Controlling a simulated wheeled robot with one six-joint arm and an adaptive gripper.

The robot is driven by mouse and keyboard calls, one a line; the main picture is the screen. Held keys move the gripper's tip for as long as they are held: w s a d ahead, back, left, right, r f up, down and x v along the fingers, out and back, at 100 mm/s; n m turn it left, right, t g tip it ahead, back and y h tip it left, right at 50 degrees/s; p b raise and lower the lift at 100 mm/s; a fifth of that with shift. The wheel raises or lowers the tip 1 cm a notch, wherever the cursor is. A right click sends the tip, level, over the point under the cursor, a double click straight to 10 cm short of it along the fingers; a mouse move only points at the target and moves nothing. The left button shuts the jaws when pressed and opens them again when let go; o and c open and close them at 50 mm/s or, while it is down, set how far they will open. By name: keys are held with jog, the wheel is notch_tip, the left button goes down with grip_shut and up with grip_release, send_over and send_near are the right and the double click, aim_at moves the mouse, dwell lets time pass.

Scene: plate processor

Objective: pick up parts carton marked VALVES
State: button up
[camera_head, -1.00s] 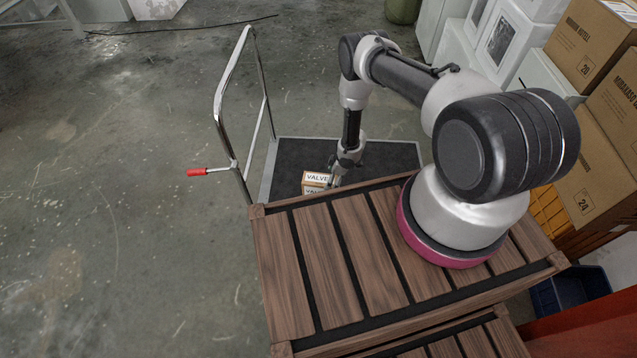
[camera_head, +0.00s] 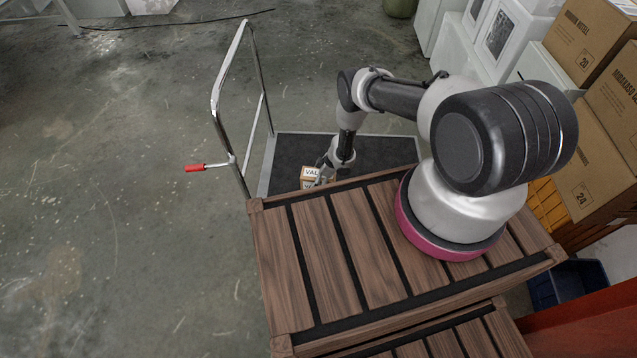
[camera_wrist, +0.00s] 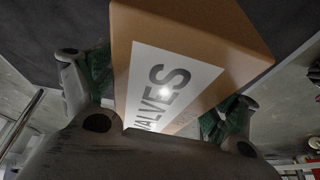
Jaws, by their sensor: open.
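The VALVES carton (camera_head: 309,173) is a small brown box with a white label, on the dark deck of a platform trolley (camera_head: 378,150). Its lower part is hidden behind my wooden slatted top in the head view. In the wrist view the carton (camera_wrist: 200,35) fills the middle, and the label reads "VALVES" in part. My gripper (camera_head: 322,172) is at the carton's right side in the head view. In the wrist view my open gripper (camera_wrist: 162,92) has one finger on each side of the carton. I cannot tell whether the fingers touch it.
The trolley's chrome handle (camera_head: 216,90) with a red grip (camera_head: 195,168) stands left of the deck. Brown cartons (camera_head: 590,175) and white boxes (camera_head: 450,55) are stacked at the right. A blue bin (camera_head: 590,283) is at the lower right. The floor at left is clear.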

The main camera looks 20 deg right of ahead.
jog(key=shift+f, duration=0.2)
dwell(0.6)
jog(key=c, duration=1.5)
